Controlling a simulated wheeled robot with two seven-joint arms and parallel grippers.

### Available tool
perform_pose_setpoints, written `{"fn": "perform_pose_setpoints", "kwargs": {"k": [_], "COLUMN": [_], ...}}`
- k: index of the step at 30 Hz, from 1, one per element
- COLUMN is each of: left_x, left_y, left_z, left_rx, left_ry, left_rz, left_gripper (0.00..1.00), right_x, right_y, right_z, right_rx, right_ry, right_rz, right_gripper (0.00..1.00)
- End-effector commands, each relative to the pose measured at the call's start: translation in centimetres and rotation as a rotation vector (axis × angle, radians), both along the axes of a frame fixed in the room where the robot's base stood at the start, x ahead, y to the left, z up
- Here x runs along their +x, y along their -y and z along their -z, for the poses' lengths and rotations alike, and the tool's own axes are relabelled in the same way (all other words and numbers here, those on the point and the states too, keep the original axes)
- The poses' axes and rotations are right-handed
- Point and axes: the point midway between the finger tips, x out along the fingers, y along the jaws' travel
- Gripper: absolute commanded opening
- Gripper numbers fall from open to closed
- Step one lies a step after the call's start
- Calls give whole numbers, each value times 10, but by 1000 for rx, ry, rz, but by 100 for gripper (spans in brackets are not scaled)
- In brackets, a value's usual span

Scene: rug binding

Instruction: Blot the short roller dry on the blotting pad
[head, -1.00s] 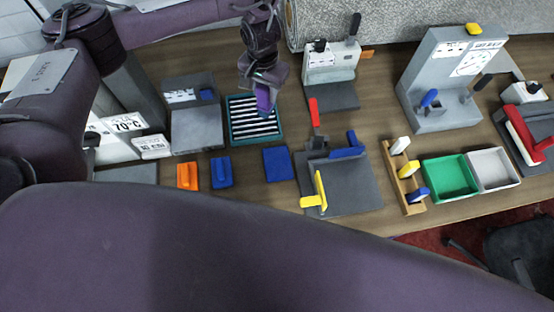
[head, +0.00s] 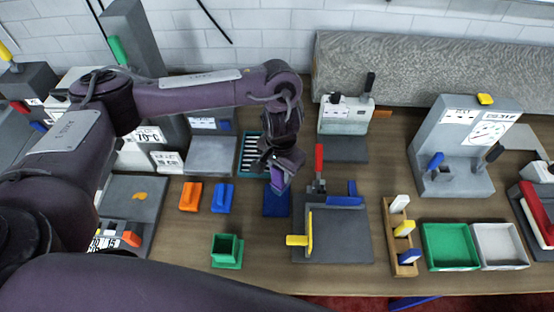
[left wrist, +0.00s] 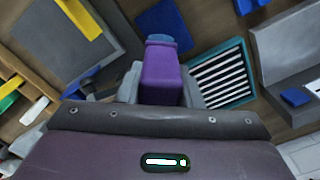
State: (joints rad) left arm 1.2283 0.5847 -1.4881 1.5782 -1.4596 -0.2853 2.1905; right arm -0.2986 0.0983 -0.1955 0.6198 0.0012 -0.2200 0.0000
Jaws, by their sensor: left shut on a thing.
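My left gripper (head: 279,168) is shut on a purple piece with a blue end, which I take to be the short roller (head: 277,181). In the left wrist view the short roller (left wrist: 161,75) stands between the jaws (left wrist: 160,90), its blue end away from me. A flat dark blue square, likely the blotting pad (head: 277,205), lies on the table just below the gripper in the head view. The blue square also shows in the left wrist view (left wrist: 172,25), beyond the roller's end. I cannot tell whether roller and pad touch. My right gripper is out of view.
A teal tray with white bars (head: 240,158) is behind and left of the gripper. Orange (head: 190,197) and blue (head: 222,198) blocks and a green holder (head: 227,250) are left. A grey board (head: 345,240) with yellow and blue pieces is right.

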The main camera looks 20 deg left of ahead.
Motion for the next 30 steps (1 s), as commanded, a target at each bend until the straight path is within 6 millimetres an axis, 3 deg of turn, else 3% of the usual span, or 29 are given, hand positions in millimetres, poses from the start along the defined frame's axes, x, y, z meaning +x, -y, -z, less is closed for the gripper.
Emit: {"fn": "perform_pose_setpoints", "kwargs": {"k": [4,14,18,24,30], "left_x": [-3,-3,-1,-1,-1], "left_y": [0,0,-1,-1,-1], "left_z": [8,45,56,61,60], "left_rx": [0,0,0,1,1], "left_ry": [-2,-3,0,-1,-1], "left_rz": [1,1,2,1,2], "left_gripper": [9,9,9,9,9], "right_x": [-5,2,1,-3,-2], "right_y": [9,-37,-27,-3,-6], "right_z": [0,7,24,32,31], "right_rx": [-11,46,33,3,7], "right_ry": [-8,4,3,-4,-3], "right_rz": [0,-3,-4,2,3], "right_gripper": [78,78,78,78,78]}}
